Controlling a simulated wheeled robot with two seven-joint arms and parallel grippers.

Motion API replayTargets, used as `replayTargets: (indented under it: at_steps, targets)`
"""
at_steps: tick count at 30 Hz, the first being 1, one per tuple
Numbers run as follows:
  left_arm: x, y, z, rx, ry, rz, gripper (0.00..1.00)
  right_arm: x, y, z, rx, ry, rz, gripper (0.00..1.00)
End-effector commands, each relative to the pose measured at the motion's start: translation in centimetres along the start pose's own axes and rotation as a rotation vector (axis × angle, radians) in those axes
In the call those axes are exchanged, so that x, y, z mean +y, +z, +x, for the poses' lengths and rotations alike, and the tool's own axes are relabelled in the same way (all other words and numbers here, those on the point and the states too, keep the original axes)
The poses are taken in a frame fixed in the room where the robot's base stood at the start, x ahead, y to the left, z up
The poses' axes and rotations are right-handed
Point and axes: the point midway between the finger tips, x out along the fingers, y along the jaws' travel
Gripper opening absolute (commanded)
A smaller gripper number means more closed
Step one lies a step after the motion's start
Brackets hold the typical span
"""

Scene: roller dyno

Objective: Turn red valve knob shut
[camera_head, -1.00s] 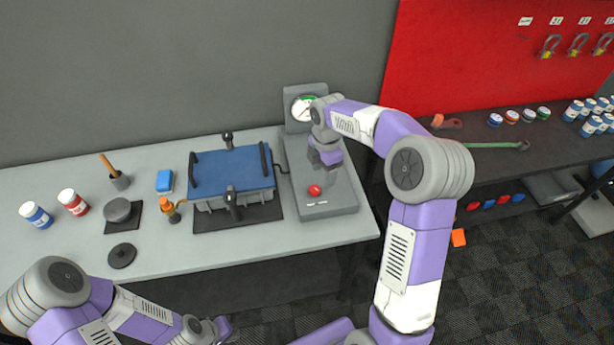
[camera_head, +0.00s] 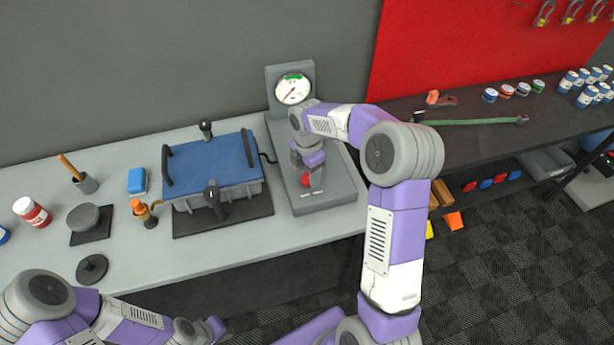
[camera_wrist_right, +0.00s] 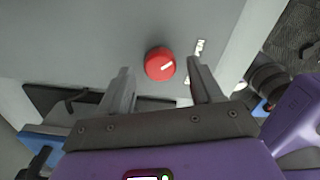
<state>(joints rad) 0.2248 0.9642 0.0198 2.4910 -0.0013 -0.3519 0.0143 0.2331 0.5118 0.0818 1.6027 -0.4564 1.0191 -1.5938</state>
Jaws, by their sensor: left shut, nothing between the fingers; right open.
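The red valve knob (camera_head: 305,181) sits on the sloped grey gauge panel (camera_head: 335,193), partly covered by my right gripper in the head view. In the right wrist view the knob (camera_wrist_right: 160,64) is round with a white line pointing right and slightly up. My right gripper (camera_wrist_right: 158,68) is open, its fingers on either side of the knob in that picture; I cannot tell whether they touch it. My left gripper (camera_head: 216,329) is shut and empty at the bottom, away from the bench.
A blue-topped clamped box (camera_head: 212,160) stands left of the panel, with an orange-topped fitting (camera_head: 141,210) beside it. A blue block (camera_head: 137,181), a red jar (camera_head: 31,213) and a dark disc (camera_head: 91,268) lie further left. The bench's front edge is clear.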

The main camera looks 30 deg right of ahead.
Motion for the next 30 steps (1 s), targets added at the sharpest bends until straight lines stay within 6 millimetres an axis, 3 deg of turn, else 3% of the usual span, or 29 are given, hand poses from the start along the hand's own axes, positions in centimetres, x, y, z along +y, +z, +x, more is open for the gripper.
replayTargets:
  at_steps: [4, 13, 24, 30]
  targets:
    - [-0.12, -0.02, 0.32, 0.0, 0.0, 0.0, 0.0, -0.02, 0.04, 1.35, -0.001, 0.0, 0.0, 0.65]
    - [-0.11, -0.03, 0.31, 0.0, 0.0, 0.0, 0.0, -0.02, 0.04, 1.58, -0.001, 0.0, 0.0, 0.65]
    - [-0.12, -0.02, 0.32, 0.0, 0.0, 0.0, 0.0, -0.01, 0.03, 1.54, -0.001, 0.0, 0.0, 0.1]
    - [-0.09, -0.02, 0.25, 0.0, 0.0, 0.0, 0.0, -0.01, 0.03, 1.52, -0.001, 0.0, 0.011, 0.09]
